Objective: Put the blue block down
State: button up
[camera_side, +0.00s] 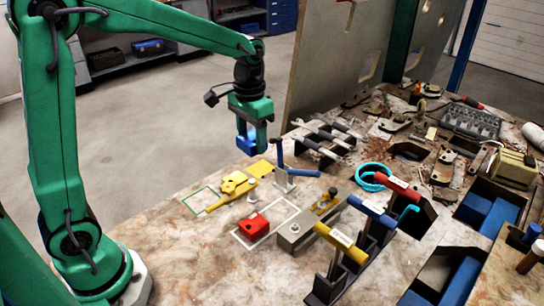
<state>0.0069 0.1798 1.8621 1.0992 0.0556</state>
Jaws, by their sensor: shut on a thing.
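The blue block (245,144) is between the fingers of my green gripper (251,138), which points down and is shut on it. Part of the block is hidden by the fingers. The gripper holds it near the far left edge of the workbench (185,250), behind a yellow tool (237,184). The block seems to be above the surface, but its exact height cannot be told from this one view.
A red block (254,225) lies by a white outline; a green outline (199,201) is at left. A blue-handled clamp (297,172) stands upright right of the gripper. Handled stands (341,241), a cyan ring (371,176) and a grey panel (338,65) crowd the right. The front left bench is clear.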

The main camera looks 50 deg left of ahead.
aim_at(251, 137)
jog(key=shift+s+a+r+n, duration=0.15)
jog(key=shift+r+n, duration=0.1)
jog(key=shift+n, duration=0.15)
notch_tip(251, 137, up, 5)
jog(key=shift+f, duration=0.1)
jog(key=shift+w+a+m, duration=4.5)
jog(key=shift+w+a, duration=0.2)
jog(key=shift+w, duration=0.9)
notch_tip(251, 137, down, 16)
jog(key=shift+f, duration=3.25)
